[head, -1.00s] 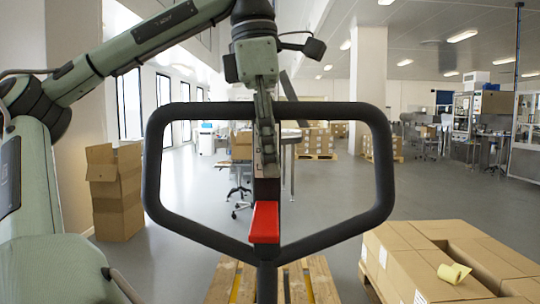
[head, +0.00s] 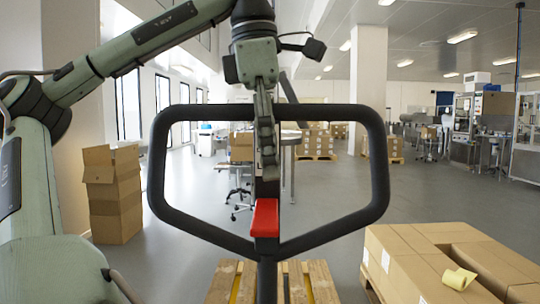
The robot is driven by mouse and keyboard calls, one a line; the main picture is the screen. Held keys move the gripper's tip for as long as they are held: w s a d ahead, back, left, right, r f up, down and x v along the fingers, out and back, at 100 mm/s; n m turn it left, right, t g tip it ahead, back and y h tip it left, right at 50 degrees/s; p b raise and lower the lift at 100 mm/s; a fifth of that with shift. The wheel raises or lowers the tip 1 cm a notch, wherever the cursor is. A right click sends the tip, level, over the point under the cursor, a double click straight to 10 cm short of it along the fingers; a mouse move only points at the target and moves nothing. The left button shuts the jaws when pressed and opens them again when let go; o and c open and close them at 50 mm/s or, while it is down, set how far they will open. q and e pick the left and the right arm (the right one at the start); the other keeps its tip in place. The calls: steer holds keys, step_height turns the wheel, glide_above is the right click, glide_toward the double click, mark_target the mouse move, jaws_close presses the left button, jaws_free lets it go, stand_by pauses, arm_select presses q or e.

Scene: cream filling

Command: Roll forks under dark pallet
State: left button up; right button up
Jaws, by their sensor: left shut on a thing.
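The black loop handle (head: 160,178) of a pallet truck stands upright in front of me, with a red lever (head: 265,218) low on its middle bar. My left gripper (head: 267,165) comes down from above and is shut on the handle's middle bar, above the red lever. A light wooden pallet (head: 318,282) shows at the bottom edge behind the handle's stem, with yellow strips between its boards. I cannot tell whether those strips are the forks. I see no clearly dark pallet nearby. My right gripper is out of view.
A stack of cartons (head: 400,262) with a yellow tape roll (head: 457,278) stands close at the right. An open cardboard box on another (head: 115,195) stands at the left. Stools and a table are ahead. Loaded pallets (head: 315,145) stand farther back. Grey floor (head: 400,195) lies open at centre right.

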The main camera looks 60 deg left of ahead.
arm_select(q)
step_height(320, 180, up, 12)
steer(key=s, duration=0.1)
steer(key=shift+s+a, duration=0.2)
steer(key=shift+a, duration=0.15)
stand_by(0.4)
